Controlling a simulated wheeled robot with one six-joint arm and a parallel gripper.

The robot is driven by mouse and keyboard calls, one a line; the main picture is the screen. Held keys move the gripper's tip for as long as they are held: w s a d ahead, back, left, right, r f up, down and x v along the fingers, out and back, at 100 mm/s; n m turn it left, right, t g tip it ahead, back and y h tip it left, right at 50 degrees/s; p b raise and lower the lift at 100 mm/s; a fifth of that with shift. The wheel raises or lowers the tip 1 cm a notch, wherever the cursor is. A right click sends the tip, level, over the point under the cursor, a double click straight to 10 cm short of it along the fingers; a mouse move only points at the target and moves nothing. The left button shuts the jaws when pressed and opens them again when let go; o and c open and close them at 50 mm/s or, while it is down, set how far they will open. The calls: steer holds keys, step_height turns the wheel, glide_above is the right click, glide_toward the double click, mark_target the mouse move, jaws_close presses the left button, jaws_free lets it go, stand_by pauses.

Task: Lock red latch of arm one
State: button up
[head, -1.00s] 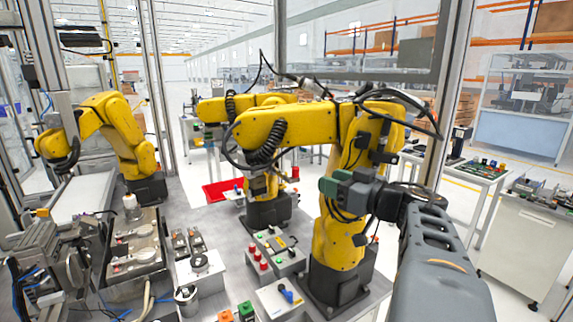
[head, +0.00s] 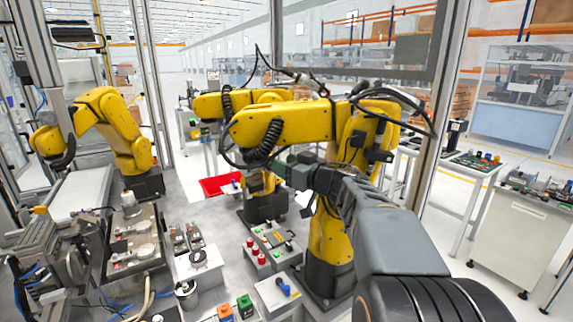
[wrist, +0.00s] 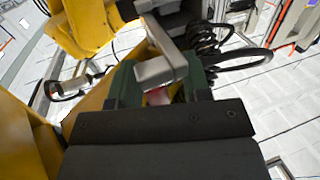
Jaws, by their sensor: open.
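My gripper (head: 298,177) is raised in front of the nearest yellow arm (head: 328,245), partly over its upright column in the head view. A box with a blue switch (head: 284,287) stands at the foot of the nearest arm. I cannot pick out a red latch for certain.
A second yellow arm (head: 210,106) stands behind, and a third (head: 125,148) at the left. Black cables hang around the nearest arm. A red tray (head: 212,187) lies on the grey table. Metal posts (head: 448,85) frame the cell.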

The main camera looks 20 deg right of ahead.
steer(key=shift+c, duration=0.4)
jaws_close()
